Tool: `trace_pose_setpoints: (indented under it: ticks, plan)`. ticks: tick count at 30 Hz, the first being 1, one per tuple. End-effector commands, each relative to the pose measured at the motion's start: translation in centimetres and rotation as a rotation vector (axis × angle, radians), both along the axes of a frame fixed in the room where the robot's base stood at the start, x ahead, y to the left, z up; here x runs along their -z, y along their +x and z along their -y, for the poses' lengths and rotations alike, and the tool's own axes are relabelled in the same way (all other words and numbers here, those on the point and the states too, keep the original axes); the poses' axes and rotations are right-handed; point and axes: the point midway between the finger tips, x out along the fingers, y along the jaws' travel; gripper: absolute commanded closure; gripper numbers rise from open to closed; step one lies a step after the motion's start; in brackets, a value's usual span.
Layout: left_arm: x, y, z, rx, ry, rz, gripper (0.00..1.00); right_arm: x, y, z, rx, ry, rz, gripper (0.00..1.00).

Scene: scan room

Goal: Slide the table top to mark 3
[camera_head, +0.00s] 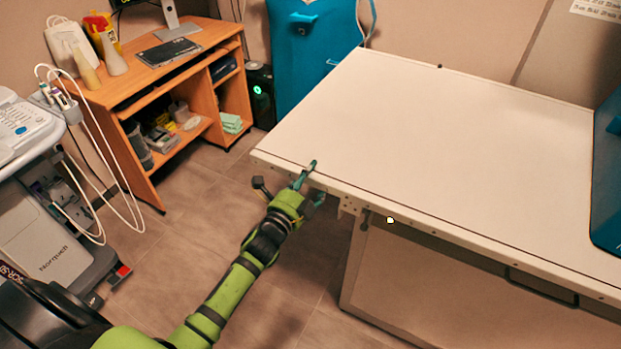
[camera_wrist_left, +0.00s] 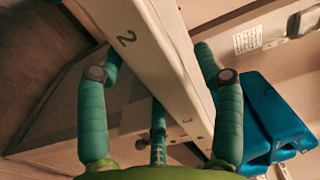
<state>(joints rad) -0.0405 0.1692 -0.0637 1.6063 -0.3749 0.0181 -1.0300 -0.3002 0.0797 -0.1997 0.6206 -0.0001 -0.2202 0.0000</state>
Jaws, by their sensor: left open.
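The white table top (camera_head: 410,130) spans the middle and right of the head view. My left gripper (camera_head: 308,183) is at the near left part of the table's front edge. Its teal fingers (camera_wrist_left: 155,70) are open, one on each side of the edge in the wrist view; I cannot tell whether they touch it. No mark 3 is readable in either view. My right gripper is not in view.
A wooden desk (camera_head: 170,75) stands at the back left, and a medical machine (camera_head: 35,150) is at the left. A blue cabinet (camera_head: 305,50) is behind the table. A blue unit (camera_head: 607,170) is at the table's right end. A small white knob (camera_head: 390,219) is on the front rail.

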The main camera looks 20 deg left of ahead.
Motion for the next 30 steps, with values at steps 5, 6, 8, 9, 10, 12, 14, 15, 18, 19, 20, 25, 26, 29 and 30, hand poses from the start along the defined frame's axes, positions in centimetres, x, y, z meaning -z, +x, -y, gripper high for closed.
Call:
trace_pose_setpoints:
  ticks: [5,6,8,9,10,12,14,15,18,19,20,25,26,29,30]
  plan:
    - [0.0,0.0,0.0,0.0,0.0,0.0,0.41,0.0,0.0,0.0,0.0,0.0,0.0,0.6]
    - [0.0,0.0,0.0,0.0,0.0,0.0,0.57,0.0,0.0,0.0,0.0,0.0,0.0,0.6]
    - [0.0,0.0,0.0,0.0,0.0,0.0,0.81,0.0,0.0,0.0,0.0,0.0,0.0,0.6]
    - [0.0,0.0,0.0,0.0,0.0,0.0,0.97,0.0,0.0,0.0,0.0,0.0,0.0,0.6]
    - [0.0,0.0,0.0,0.0,0.0,0.0,1.0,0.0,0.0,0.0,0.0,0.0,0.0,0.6]
    - [0.0,0.0,0.0,0.0,0.0,0.0,1.0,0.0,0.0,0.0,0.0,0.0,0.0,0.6]
    - [0.0,0.0,0.1,0.0,-0.001,0.0,1.0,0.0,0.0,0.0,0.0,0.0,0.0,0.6]
    - [0.0,-0.1,0.3,0.0,-0.002,0.0,1.0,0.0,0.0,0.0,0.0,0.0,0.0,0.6]
    - [0.0,-0.2,1.6,0.002,-0.005,0.001,1.0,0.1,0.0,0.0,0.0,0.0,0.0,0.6]
    - [0.0,-0.2,2.0,0.003,-0.005,0.0,1.0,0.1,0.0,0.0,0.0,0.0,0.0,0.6]
    - [0.0,-0.2,2.5,0.003,-0.006,0.001,1.0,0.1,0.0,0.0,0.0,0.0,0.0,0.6]
    - [0.0,-0.3,3.3,0.006,-0.003,0.0,1.0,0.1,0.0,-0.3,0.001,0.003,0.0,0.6]
    - [0.0,-0.3,3.3,0.006,-0.003,0.0,1.0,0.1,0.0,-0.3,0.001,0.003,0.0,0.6]
    - [0.0,-0.3,3.1,0.003,-0.003,0.0,1.0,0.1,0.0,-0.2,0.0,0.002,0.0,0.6]
    - [0.0,-0.3,3.0,0.002,-0.002,0.0,0.45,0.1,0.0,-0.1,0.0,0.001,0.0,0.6]
